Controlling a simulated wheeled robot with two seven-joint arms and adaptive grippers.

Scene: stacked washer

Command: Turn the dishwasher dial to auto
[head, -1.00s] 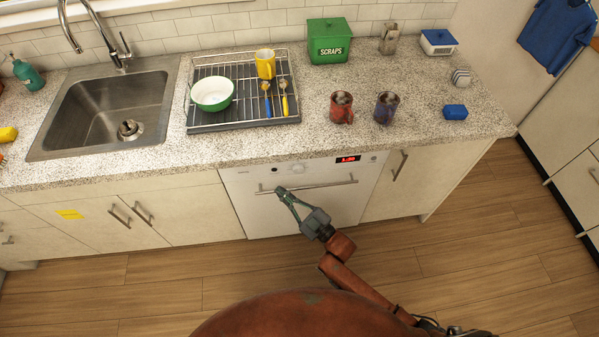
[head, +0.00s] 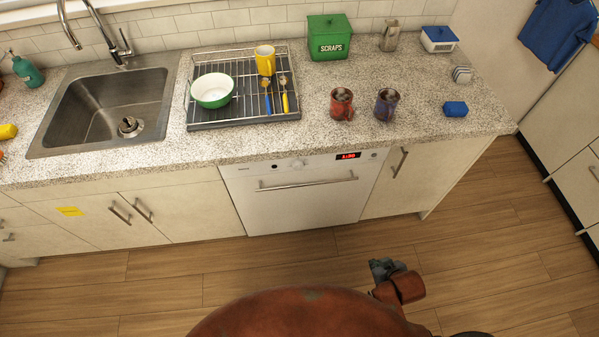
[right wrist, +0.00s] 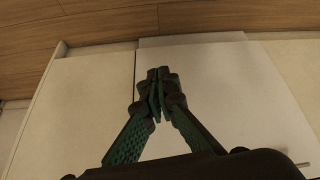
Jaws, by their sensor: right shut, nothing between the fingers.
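The white dishwasher (head: 300,205) is built in under the counter, with its door closed and a horizontal bar handle (head: 307,184). Its round dial (head: 298,164) is on the top panel, left of the red lit display (head: 348,156). The dial's setting is too small to read. My right gripper (head: 385,268) is drawn back over the floor, well away from the dishwasher. In the right wrist view its fingers (right wrist: 157,82) are together with nothing between them, in front of pale cabinet fronts. My left gripper is not in view.
The counter (head: 240,150) above holds a dish rack (head: 245,122), a red mug (head: 341,104), a purple mug (head: 386,105) and a green scraps bin (head: 329,38). A cabinet handle (head: 400,163) projects right of the dishwasher. The wood floor (head: 480,235) in front is clear.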

